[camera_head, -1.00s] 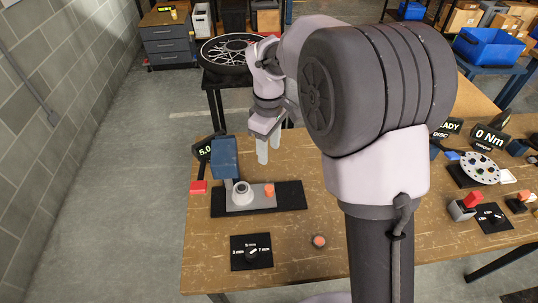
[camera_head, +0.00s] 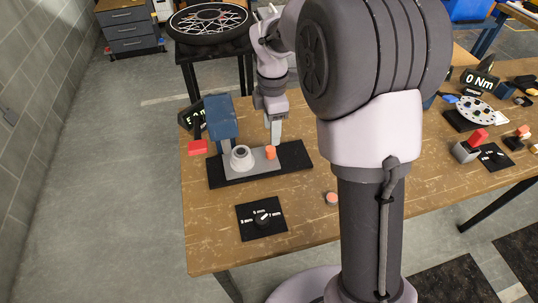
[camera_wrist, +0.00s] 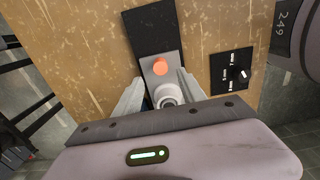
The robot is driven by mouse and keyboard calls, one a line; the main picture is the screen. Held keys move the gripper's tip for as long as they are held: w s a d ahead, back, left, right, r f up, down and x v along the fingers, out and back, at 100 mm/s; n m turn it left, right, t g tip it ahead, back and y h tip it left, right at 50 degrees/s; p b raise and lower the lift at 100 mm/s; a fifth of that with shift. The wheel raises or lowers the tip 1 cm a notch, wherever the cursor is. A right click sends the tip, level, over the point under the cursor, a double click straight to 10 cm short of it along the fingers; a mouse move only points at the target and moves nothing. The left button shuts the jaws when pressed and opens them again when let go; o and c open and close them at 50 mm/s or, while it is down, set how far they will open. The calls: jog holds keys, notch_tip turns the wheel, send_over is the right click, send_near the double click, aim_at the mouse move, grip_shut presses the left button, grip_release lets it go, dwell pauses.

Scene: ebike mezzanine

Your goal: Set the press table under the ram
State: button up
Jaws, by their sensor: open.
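The press has a blue head (camera_head: 221,118) at the left of the bench. Below it is a grey sliding table (camera_head: 263,164) on a black base (camera_head: 299,156). A pale round cup (camera_head: 241,158) stands on the grey table near the blue head, with an orange knob (camera_head: 270,153) at its right end. My gripper (camera_head: 275,138) points down just behind the knob, and its fingers overlap in this view. In the wrist view my gripper (camera_wrist: 158,82) is open and empty, with the orange knob (camera_wrist: 159,66) just beyond the gap between its fingertips.
A red lever (camera_head: 198,147) and a dark display (camera_head: 190,116) are beside the press. A black dial plate (camera_head: 261,218) and a round button (camera_head: 331,198) lie in front. A wheel (camera_head: 208,20) lies on a stand behind. More fixtures stand at right.

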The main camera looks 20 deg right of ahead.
aim_at(272, 148)
notch_tip(272, 148, down, 8)
jog(key=b, duration=0.3)
jog(key=shift+d+f, duration=0.1)
jog(key=shift+f, duration=0.05)
grip_shut()
dwell(1.1)
